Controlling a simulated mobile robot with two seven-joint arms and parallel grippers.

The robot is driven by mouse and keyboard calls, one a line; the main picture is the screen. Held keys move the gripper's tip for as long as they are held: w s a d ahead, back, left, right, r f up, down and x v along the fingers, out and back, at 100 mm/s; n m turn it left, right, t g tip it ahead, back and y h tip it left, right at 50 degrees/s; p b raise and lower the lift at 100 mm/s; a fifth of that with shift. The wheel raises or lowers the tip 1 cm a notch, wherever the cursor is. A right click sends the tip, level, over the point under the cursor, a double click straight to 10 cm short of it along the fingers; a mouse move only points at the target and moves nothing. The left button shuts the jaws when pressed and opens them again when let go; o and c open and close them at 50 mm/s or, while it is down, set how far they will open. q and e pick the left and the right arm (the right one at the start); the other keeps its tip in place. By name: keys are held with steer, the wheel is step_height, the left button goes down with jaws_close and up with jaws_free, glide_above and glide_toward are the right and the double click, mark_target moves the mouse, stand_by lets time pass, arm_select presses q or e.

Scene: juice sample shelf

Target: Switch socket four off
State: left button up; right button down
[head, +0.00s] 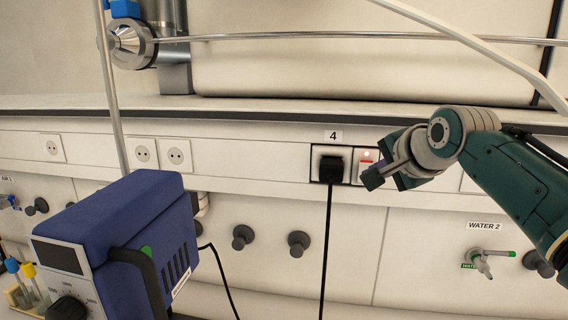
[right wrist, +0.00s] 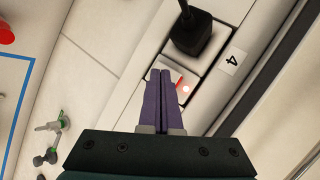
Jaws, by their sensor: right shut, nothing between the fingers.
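Socket four (head: 319,164) sits in the wall panel under a label "4" (head: 333,136), with a black plug (head: 331,168) in it and its cord hanging down. Right of it is a white switch (head: 368,158) with a lit red light. In the right wrist view the switch (right wrist: 187,84) shows its red glow beside the plug (right wrist: 190,32). My right gripper (head: 370,180) is shut and empty, its purple fingertips in front of the switch's lower part; in the right wrist view the fingertips (right wrist: 161,74) overlap the switch's edge. Whether they touch it, I cannot tell.
A blue device (head: 125,235) with a knob stands at the front left. Other sockets (head: 159,153) line the panel to the left. A metal rod (head: 112,90) rises at the left.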

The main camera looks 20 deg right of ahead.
steer(key=shift+w, duration=0.15)
steer(key=shift+w+d, duration=0.2)
steer(key=shift+w, duration=0.05)
stand_by(0.4)
steer(key=shift+w+d+r+b, duration=0.1)
steer(key=shift+w+d+b, duration=0.15)
steer(key=shift+b, duration=0.1)
stand_by(0.3)
steer(key=shift+a, duration=0.1)
steer(key=shift+s+a+p, duration=0.35)
steer(key=shift+s+p, duration=0.3)
steer(key=shift+p, duration=0.35)
